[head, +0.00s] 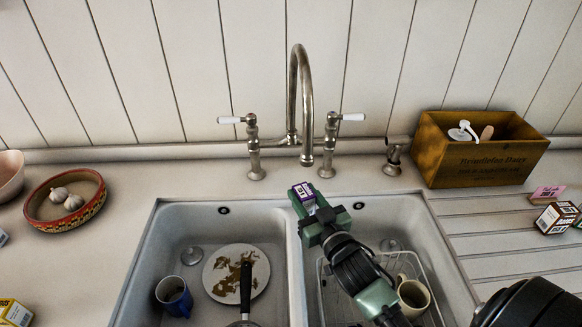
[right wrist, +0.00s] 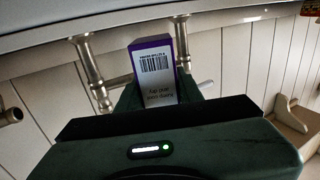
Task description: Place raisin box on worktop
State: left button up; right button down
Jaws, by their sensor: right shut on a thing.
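A small purple and white box (head: 303,192), which I take to be the raisin box, is held in my right gripper (head: 322,216). In the head view it is above the sink, near the top of the divider between the two basins. In the right wrist view the box (right wrist: 155,75) shows its white face with a barcode, and the gripper is shut on it. The pale worktop (head: 95,255) runs left of the sink and along behind it. My left gripper is not in view.
The left basin holds a plate (head: 222,284) and a blue mug (head: 172,294); the right holds a cream mug (head: 413,296). A tap (head: 302,100) stands behind. A garlic bowl (head: 50,222) is left, a wooden crate (head: 445,155) and dates box (head: 556,217) right.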

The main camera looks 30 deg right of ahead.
jog(key=w, duration=0.3)
jog(key=w+p, duration=0.1)
jog(key=w, duration=0.7)
jog(key=shift+w+d+r, duration=0.1)
jog(key=shift+d, duration=0.2)
jog(key=w, duration=0.1)
jog(key=w+f, duration=0.1)
jog(key=w, duration=0.1)
jog(key=shift+w+p, duration=0.15)
jog(key=shift+p, duration=0.25)
jog(key=shift+d+f, duration=0.1)
jog(key=shift+f, duration=0.25)
jog(key=shift+f, duration=0.1)
jog(key=c, duration=0.9)
grip_release()
jog(key=shift+f, duration=0.1)
